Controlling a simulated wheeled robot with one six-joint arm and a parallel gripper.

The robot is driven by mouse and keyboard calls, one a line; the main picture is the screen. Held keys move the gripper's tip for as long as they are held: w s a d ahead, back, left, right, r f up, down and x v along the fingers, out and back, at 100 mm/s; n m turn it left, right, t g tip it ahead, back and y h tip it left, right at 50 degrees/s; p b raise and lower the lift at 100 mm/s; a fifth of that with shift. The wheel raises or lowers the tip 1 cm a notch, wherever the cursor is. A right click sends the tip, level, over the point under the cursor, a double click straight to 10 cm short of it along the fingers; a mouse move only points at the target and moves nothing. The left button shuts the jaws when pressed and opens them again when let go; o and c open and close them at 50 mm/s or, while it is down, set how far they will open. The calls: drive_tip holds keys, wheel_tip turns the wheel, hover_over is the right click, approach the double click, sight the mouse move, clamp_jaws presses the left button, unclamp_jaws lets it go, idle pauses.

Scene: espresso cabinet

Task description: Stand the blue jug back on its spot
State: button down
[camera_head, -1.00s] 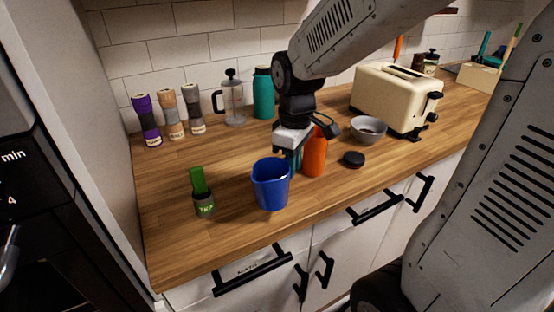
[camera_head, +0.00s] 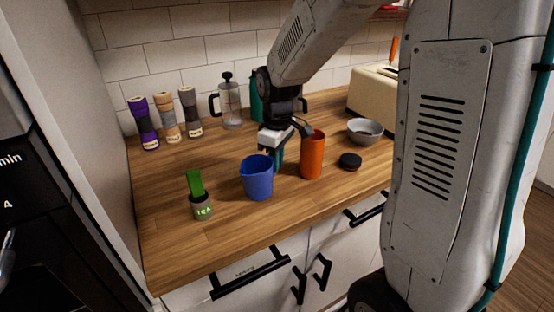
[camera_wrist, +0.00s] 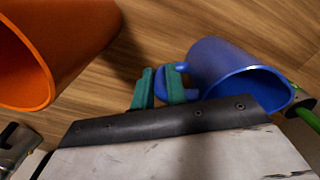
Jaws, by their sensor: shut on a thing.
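The blue jug (camera_head: 257,178) is upright at the front middle of the wooden counter, between the green-handled tea holder and the orange canister. My gripper (camera_head: 278,160) is at the jug's right side, low by its handle. In the wrist view the green fingertips (camera_wrist: 158,88) are closed on the handle of the blue jug (camera_wrist: 225,72). The jug's base appears to be at or very near the counter; I cannot tell whether it touches. No marked spot for the jug can be made out.
An orange canister (camera_head: 312,155) stands close to the right of my gripper, with a black lid (camera_head: 350,161) and grey bowl (camera_head: 365,131) beyond. The tea holder (camera_head: 202,206) is left of the jug. Several grinders (camera_head: 167,119) and a French press (camera_head: 230,105) stand behind.

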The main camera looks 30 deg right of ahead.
drive_tip(key=shift+f, duration=0.2)
drive_tip(key=c, duration=1.4)
unclamp_jaws()
